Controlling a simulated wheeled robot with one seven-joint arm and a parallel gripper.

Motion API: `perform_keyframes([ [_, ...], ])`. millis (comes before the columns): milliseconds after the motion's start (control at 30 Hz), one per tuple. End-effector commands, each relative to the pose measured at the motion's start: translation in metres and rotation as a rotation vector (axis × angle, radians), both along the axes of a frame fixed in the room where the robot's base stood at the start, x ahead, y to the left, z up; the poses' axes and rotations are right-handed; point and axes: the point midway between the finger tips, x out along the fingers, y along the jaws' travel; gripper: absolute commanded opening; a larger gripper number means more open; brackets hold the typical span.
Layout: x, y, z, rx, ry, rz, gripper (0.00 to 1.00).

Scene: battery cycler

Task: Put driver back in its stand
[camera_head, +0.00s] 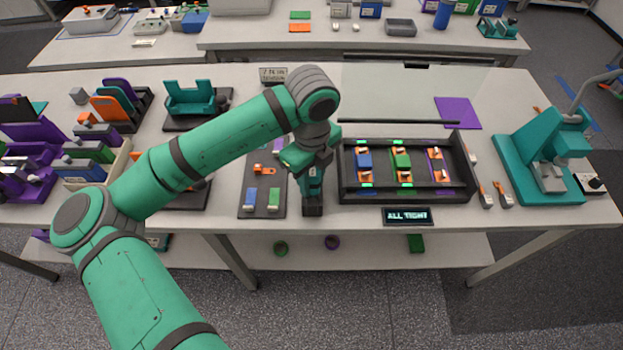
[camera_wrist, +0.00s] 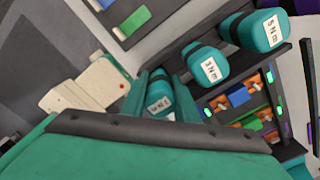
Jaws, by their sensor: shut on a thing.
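My gripper (camera_head: 312,165) is over the table, just left of the dark tray. In the wrist view my gripper (camera_wrist: 163,92) is shut on a teal driver (camera_wrist: 158,99) with a white label, too small to read surely. Two more teal drivers, marked 3 Nm (camera_wrist: 207,66) and 5 Nm (camera_wrist: 258,31), stand in a row beside it in the dark stand (camera_wrist: 236,80). In the head view a dark block, seemingly the stand's near end (camera_head: 312,208), shows under the gripper; my arm hides most of it. Whether the held driver's lower end is in the stand is hidden.
A display (camera_head: 408,216) reads ALL TIGHT. A dark mat (camera_head: 262,212) lies close left. A teal press (camera_head: 520,165) stands far right.

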Motion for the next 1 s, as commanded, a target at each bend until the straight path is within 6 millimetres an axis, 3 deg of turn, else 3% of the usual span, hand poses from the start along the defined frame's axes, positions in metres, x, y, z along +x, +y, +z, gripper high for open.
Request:
perform_keyframes([
  [367, 0.000, 0.000, -0.004, 0.000, -0.001, 0.000, 0.00],
  [400, 0.000, 0.000, -0.004, 0.001, -0.002, 0.000, 0.32],
  [467, 0.001, 0.000, -0.004, 0.001, -0.002, 0.000, 0.46],
  [833, 0.000, 0.000, -0.001, 0.001, -0.001, -0.001, 0.46],
  [1000, 0.001, 0.000, 0.019, 0.001, -0.004, -0.002, 0.46],
])
